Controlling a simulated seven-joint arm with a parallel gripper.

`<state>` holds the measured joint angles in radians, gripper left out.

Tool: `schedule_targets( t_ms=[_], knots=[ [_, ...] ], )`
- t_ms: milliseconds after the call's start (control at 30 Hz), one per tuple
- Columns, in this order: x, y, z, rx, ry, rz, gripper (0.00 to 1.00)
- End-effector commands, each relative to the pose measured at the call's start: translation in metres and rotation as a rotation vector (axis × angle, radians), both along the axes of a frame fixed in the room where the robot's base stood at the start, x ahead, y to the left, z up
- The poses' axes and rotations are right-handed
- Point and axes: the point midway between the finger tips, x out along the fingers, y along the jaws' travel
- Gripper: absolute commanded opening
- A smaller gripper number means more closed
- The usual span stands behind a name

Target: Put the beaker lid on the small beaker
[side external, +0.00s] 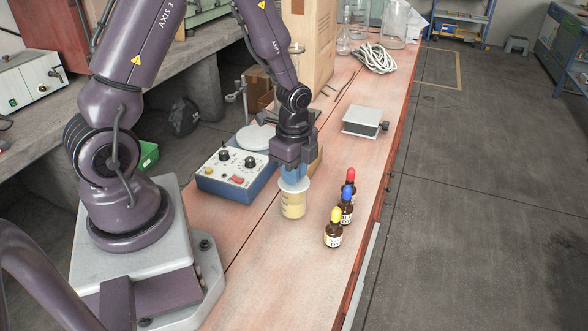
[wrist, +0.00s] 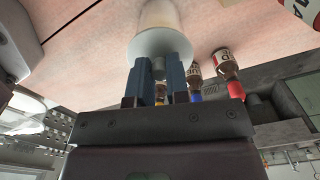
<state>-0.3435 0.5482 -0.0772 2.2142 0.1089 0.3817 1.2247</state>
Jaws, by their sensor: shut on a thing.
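The small beaker (side external: 293,207) stands upright on the bench with a yellowish content; part of it also shows at the top of the wrist view (wrist: 159,14). The beaker lid (side external: 300,187) is a pale disc at the beaker's mouth, and in the wrist view the lid (wrist: 160,42) covers the beaker's opening. My gripper (side external: 292,174) is directly above the beaker, pointing down. In the wrist view my gripper (wrist: 160,72) has its blue fingers shut on the grey knob of the lid. I cannot tell whether the lid rests fully on the rim.
Three brown dropper bottles stand right of the beaker, with yellow (side external: 333,229), blue (side external: 347,204) and red (side external: 351,182) tops. A blue control box (side external: 236,172) is close on the left. The front bench is clear.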

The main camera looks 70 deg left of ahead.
Motion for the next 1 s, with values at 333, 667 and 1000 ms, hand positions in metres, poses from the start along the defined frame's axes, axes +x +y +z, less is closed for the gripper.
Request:
schedule_targets(
  t_ms=[333,667,1000],
  knots=[
    [0.0001,0.0001,-0.0019,0.0,0.0,0.001,0.27],
    [0.0,0.0,-0.0019,0.0,0.0,0.001,0.57],
    [0.0001,0.0001,-0.001,0.0,0.0,0.001,0.67]
  ],
)
